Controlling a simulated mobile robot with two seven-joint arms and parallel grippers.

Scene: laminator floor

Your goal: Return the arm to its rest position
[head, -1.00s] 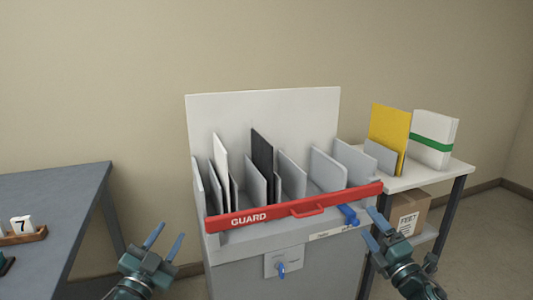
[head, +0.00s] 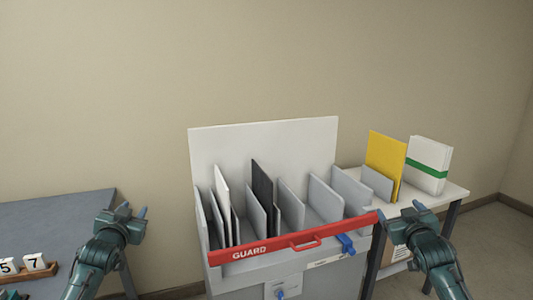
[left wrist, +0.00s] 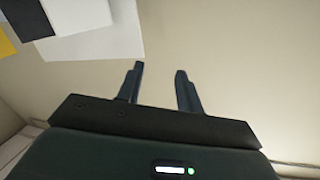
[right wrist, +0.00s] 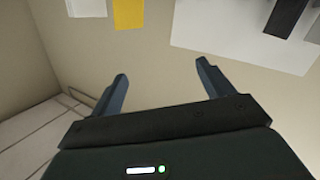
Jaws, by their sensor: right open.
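My left gripper (head: 134,210) is raised left of the grey machine, over the edge of the grey table. In the left wrist view its two fingers (left wrist: 158,75) stand apart with nothing between them. My right gripper (head: 401,212) is raised at the right, in front of the side shelf. In the right wrist view its fingers (right wrist: 160,72) are wide apart and empty. Both grippers are clear of the wall in the wrist views.
The grey machine's slotted rack holds a white panel (head: 222,190) and a black panel (head: 262,188). A red guard bar (head: 280,247) crosses its front. A yellow board (head: 386,160) and a white block with a green band (head: 430,160) stand on the shelf. Number tiles (head: 36,262) sit at left.

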